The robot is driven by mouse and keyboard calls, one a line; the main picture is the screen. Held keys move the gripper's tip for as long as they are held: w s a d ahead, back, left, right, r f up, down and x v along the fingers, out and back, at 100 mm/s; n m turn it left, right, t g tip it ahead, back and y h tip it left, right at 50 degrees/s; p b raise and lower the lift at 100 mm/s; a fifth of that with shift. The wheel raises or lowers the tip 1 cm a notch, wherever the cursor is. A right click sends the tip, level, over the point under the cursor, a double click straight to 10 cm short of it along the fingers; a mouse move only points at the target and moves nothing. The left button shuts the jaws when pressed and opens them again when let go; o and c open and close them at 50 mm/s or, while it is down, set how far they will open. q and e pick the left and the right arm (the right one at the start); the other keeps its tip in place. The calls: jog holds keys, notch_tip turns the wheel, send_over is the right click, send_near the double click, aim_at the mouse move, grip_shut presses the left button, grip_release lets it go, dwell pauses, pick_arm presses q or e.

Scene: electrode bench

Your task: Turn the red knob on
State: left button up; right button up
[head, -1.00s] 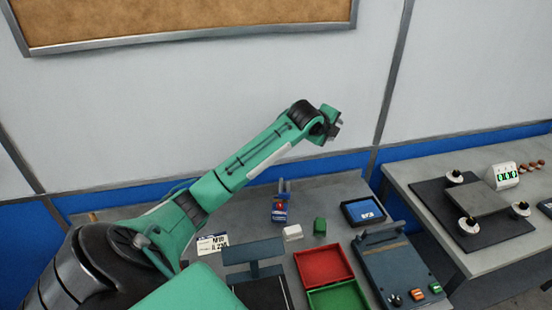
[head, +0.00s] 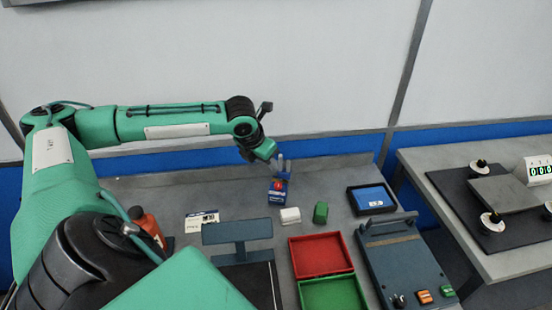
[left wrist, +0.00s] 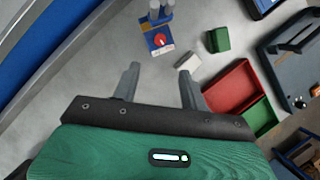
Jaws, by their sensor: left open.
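The red knob (left wrist: 160,40) is a small red disc with a white mark on the face of a blue box (left wrist: 153,29), near the top of the left wrist view. In the head view the knob (head: 278,184) and its blue box (head: 277,195) stand on the bench near the wall, with grey posts behind. My left gripper (left wrist: 160,75) is open and empty; its two fingers point toward the box, apart from it. In the head view my left gripper (head: 265,150) hangs above and behind the box, its fingers mostly hidden. My right gripper is not in view.
A white block (head: 290,215) and a green block (head: 320,212) lie close to the box. A red tray (head: 322,258), a green tray (head: 335,293) and a grey device (head: 410,265) are nearer. A blue-screened tablet (head: 371,198) lies right. An orange bottle (head: 146,222) stands left.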

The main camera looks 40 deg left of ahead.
aim_at(278, 185)
pick_arm(q)
jog(key=p+x, duration=0.1)
jog(key=x, duration=1.1)
jog(key=shift+w+f, duration=0.25)
jog(key=shift+f, duration=0.1)
jog(key=shift+w+f, duration=0.1)
jog(key=shift+f, duration=0.2)
jog(key=shift+c, duration=0.4)
grip_shut()
jog(key=shift+r+n+p, duration=0.2)
jog(key=shift+n+p, duration=0.2)
jog(key=shift+p, duration=0.4)
jog(key=n+y+p, duration=0.1)
jog(key=n+p, duration=0.1)
jog(key=p, duration=0.1)
jog(key=shift+d+n+p, duration=0.15)
jog(key=shift+n+p, duration=0.15)
jog(key=shift+n+g+y+p, duration=0.3)
jog(key=shift+n+y+p, duration=0.1)
jog(key=shift+n+p, duration=0.45)
jog(key=shift+w+f+n+p, duration=0.1)
jog(key=shift+f+n+p, duration=0.05)
jog(key=shift+n+p, duration=0.35)
jog(key=shift+y, duration=0.3)
